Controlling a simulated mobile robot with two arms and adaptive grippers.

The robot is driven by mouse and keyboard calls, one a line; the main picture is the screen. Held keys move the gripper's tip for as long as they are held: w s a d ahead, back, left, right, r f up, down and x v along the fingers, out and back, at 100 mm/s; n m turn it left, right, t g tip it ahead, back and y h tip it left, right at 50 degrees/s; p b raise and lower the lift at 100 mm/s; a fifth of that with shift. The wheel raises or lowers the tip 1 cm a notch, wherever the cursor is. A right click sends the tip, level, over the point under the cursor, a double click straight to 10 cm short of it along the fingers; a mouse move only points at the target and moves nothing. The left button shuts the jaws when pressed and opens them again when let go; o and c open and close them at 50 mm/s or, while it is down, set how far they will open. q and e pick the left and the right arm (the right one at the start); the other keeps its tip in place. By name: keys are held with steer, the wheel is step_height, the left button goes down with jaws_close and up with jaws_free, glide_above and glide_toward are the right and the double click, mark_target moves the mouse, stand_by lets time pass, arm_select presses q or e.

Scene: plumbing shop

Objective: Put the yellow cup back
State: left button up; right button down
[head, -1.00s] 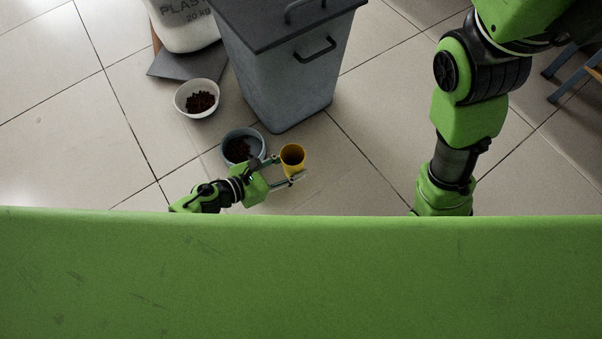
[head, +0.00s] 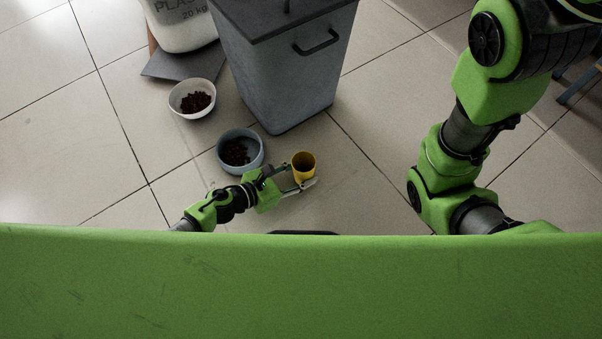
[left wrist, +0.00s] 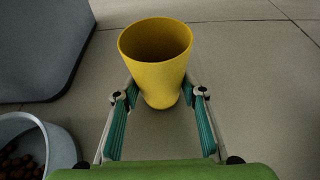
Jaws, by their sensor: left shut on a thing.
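The yellow cup (head: 304,166) is upright at the fingertips of my left gripper (head: 295,183), to the right of the blue-grey bowl. In the left wrist view the cup (left wrist: 157,62) stands between the two fingers of the left gripper (left wrist: 158,98), which are shut on its lower part. The cup's inside looks empty and dark. I cannot tell whether its base touches the floor. My right arm (head: 465,150) comes down at the right of the head view; its gripper is out of sight.
A blue-grey bowl (head: 240,166) of brown pieces is close left of the left gripper, also in the left wrist view (left wrist: 62,146). A white bowl (head: 178,106) with similar pieces is farther back. A grey lidded bin (head: 290,85) stands behind. Tiled floor (head: 370,150) to the right is clear.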

arm_select(q)
steer(key=shift+f+b, duration=0.3)
steer(key=shift+b, duration=0.05)
steer(key=o, duration=1.1)
steer(key=shift+r, duration=0.1)
